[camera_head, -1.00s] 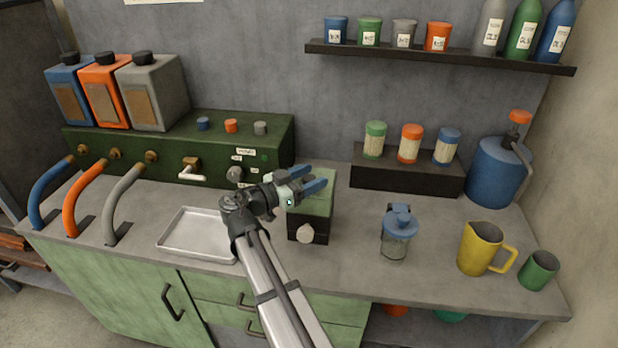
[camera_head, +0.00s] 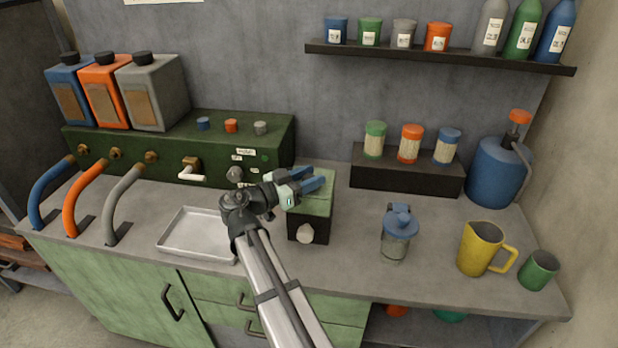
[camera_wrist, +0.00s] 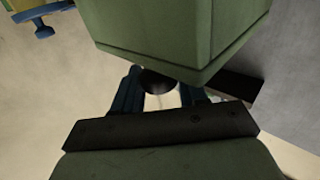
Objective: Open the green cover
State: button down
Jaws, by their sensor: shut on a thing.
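The green cover (camera_head: 316,206) lies flat on a small dark box with a pale round knob (camera_head: 305,233) on its front. My gripper (camera_head: 312,179) reaches in from the left over the cover's rear part, its blue fingers pointing right. In the wrist view, the two blue fingers (camera_wrist: 158,92) close around a small dark round knob (camera_wrist: 158,80), just beside a green block-shaped surface (camera_wrist: 180,32) that appears to be the cover. The fingers partly hide the knob, and the head view does not show it.
A metal tray (camera_head: 198,234) lies left of the box. A dark green tap unit (camera_head: 215,150) stands behind it. A blue-lidded jar (camera_head: 397,240), a yellow jug (camera_head: 479,249) and a green cup (camera_head: 538,270) stand to the right. The counter between box and jar is clear.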

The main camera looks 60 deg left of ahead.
jog(key=shift+w+a+r+n+g, duration=0.35)
jog(key=shift+a+r+n+g, duration=0.1)
jog(key=shift+r, duration=0.1)
jog(key=w+a+r+n+g+h, duration=0.25)
jog(key=w+a+n+g, duration=0.2)
jog(key=w+a, duration=0.25)
jog(key=w+a+f+n+g+h, duration=0.3)
jog(key=w+a+f+g+h, duration=0.1)
jog(key=w+a+f+g, duration=0.2)
jog(key=shift+w+a+f+n, duration=0.2)
jog(key=shift+w+a+n, duration=0.2)
jog(key=shift+w+a, duration=0.4)
jog(key=shift+d+g, duration=0.1)
jog(key=shift+g, duration=0.2)
jog(key=c, duration=1.1)
grip_release()
jog(key=o, duration=0.4)
jog(key=shift+w+r, duration=0.1)
